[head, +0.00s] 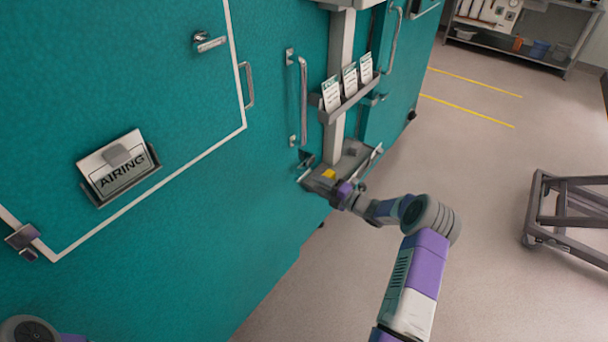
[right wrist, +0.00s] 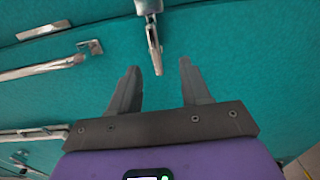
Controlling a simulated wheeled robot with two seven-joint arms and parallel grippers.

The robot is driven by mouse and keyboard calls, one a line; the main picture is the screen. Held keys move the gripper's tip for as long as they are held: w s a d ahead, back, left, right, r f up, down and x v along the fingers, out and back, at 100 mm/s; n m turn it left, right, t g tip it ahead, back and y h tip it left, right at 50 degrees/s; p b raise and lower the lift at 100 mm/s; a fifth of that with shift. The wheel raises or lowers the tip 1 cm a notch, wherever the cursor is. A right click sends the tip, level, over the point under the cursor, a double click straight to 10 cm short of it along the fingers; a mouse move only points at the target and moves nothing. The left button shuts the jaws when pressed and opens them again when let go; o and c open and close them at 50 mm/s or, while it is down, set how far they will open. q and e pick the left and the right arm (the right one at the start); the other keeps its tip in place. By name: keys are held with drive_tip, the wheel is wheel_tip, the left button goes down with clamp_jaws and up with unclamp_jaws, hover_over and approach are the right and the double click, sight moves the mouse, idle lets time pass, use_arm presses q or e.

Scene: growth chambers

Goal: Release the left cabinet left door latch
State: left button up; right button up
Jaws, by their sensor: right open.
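The teal left cabinet (head: 270,200) fills the left of the head view. A small metal latch (head: 307,160) sits low on its front, below a vertical bar handle (head: 303,95). In the right wrist view the latch lever (right wrist: 153,40) hangs from its mount, with its tip near the gap between my fingertips. My right gripper (right wrist: 159,70) is open, one finger on each side of the lever's line, with no clear contact. In the head view my right gripper (head: 310,176) is small and partly lost against the cabinet. My left gripper is out of view.
A grey post with a card rack (head: 350,98) and a low tray (head: 352,158) stands just right of the latch. Another lever latch (head: 210,43) and an AIRING sign (head: 122,172) are on the white-outlined panel. A wheeled frame (head: 570,215) stands right; floor between is clear.

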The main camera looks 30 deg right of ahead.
sight(306, 175)
drive_tip(key=shift+m, duration=0.3)
drive_tip(key=x, duration=0.2)
drive_tip(key=b+x, duration=0.1)
drive_tip(key=x, duration=0.4)
drive_tip(key=shift+w+d+r+b, duration=0.2)
drive_tip(key=shift+w+r+b, duration=0.1)
drive_tip(key=shift+b, duration=0.1)
drive_tip(key=shift+c, duration=0.3)
clamp_jaws()
